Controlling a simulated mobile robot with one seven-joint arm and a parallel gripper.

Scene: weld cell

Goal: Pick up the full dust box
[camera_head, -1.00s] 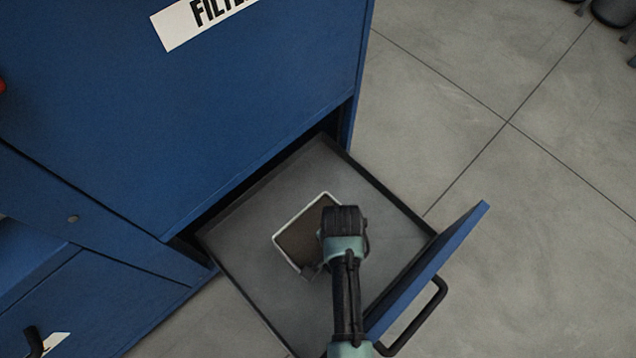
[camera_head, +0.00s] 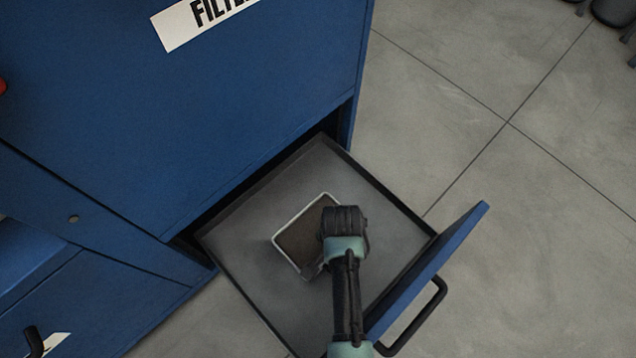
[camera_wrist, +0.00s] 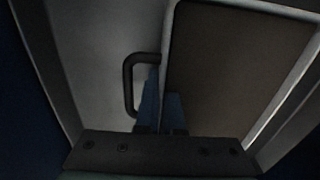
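The full dust box (camera_head: 298,240) is an open box with a pale rim and brown dust inside. It is in the pulled-out drawer (camera_head: 240,225), and I cannot tell whether it touches the drawer floor. My gripper (camera_head: 343,228) is over the box's right side and hides part of it; its fingertips are hidden in the head view. In the wrist view the box (camera_wrist: 240,70) fills the right side, with a dark handle (camera_wrist: 129,85) at its left. The fingers (camera_wrist: 163,108) are close together, with the box's near wall between them.
The drawer's blue front and black handle (camera_head: 418,322) are at the right, near my arm. The blue cabinet (camera_head: 200,110) with a white label rises behind the drawer. Clear concrete floor (camera_head: 530,230) lies to the right.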

